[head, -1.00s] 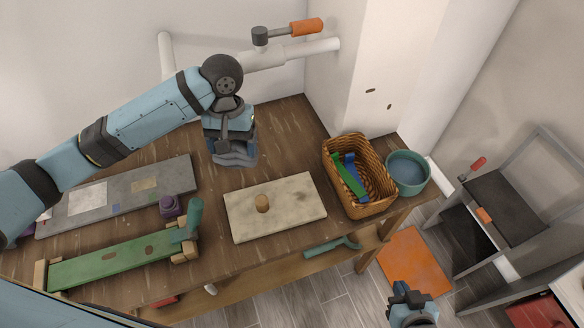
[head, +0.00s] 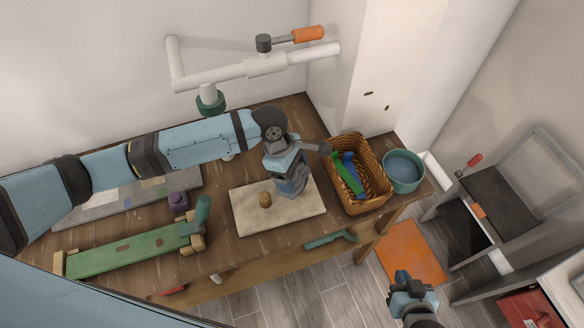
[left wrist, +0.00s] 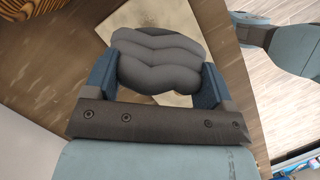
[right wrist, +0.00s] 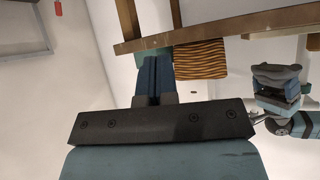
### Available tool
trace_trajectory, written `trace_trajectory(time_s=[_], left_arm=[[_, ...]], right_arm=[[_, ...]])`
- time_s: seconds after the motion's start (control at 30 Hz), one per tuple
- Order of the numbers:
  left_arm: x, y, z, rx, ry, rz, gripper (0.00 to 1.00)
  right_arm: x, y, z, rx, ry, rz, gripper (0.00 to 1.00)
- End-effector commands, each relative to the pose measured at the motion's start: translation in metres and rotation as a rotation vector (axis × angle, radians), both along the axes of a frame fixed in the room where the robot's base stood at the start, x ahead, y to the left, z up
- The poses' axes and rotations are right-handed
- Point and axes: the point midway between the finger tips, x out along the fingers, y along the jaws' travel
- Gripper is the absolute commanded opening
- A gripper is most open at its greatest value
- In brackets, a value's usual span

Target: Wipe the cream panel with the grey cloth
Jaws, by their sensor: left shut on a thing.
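My left gripper (head: 291,186) is over the panel's right part, to the right of the knob. It is shut on the grey cloth (left wrist: 155,60), a folded, rounded bundle between the two blue fingers in the left wrist view. The panel (left wrist: 160,18) shows behind the cloth there. I cannot tell whether the cloth touches the panel. My right gripper (head: 408,285) is away from the table at the lower right; its fingers (right wrist: 155,78) are together and empty.
A wicker basket (head: 385,187) with green and blue pieces stands close right of the panel, beside a teal bowl (head: 404,170). White pipes (head: 215,80) run behind.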

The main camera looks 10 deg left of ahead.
Motion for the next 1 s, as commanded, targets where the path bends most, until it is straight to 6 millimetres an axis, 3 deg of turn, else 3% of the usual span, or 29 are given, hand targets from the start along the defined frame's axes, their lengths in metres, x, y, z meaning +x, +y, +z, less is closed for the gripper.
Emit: trace_trajectory(time_s=[0.13, 0.33, 0.6, 1.0], left_arm=[[0.0, 0.0, -0.013, 0.002, 0.0, -0.001, 0.47], [0.0, 0.0, -0.044, 0.002, -0.002, -0.004, 0.47], [0.0, 0.0, -0.053, 0.001, -0.001, -0.003, 0.47], [0.0, 0.0, -0.052, 0.001, 0.0, -0.003, 0.47]], right_arm=[[0.0, 0.0, 0.0, -0.001, 0.0, 0.002, 0.0], [0.0, 0.006, -0.028, -0.01, -0.02, 0.034, 0.0], [0.001, 0.007, -0.044, -0.012, -0.02, 0.052, 0.0], [0.002, 0.01, -0.042, -0.007, -0.022, 0.052, 0.0]])
